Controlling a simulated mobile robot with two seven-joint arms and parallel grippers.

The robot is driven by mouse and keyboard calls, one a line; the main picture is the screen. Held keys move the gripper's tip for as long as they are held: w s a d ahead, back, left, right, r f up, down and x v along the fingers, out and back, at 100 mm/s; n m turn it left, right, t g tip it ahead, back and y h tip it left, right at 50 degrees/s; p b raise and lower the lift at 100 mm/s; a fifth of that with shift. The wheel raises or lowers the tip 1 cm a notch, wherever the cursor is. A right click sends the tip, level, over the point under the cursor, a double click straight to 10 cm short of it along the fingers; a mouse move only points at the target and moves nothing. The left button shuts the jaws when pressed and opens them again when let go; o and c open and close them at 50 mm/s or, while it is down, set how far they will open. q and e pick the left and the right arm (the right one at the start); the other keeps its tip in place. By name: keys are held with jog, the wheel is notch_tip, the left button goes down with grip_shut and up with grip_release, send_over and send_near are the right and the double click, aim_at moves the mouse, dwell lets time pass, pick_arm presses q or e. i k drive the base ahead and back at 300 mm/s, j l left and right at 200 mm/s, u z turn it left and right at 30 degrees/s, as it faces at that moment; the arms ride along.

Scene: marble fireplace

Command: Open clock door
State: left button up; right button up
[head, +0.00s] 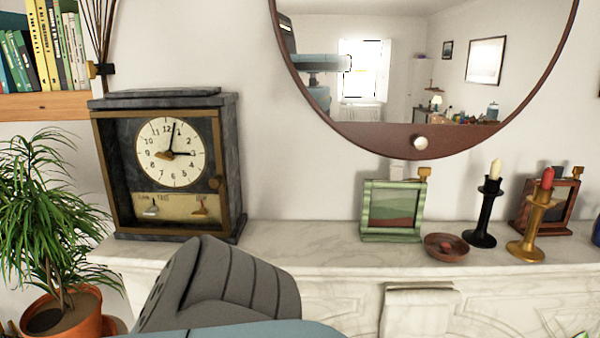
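The clock (235,160) is a dark grey box standing on the left part of the marble mantel. Its front door (217,150) has a brown-gold frame and looks shut, with a small round knob (214,184) on its right side. Through the door I see the white clock face (170,135) and a beige panel (178,208) with two small levers. A grey, ribbed part of my own arm is in front of the mantel, below and right of the clock, and hides some of the mantel's front. Neither gripper's fingers show in the view.
A green picture frame (393,210), a small round dish (446,247) and candlesticks (482,215) stand right of the clock on the mantel (310,240). The mantel is clear between clock and frame. A potted plant (45,215) is at left. A round mirror (420,141) hangs above.

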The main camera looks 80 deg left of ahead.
aim_at(219, 181)
jog(key=u, duration=3.3)
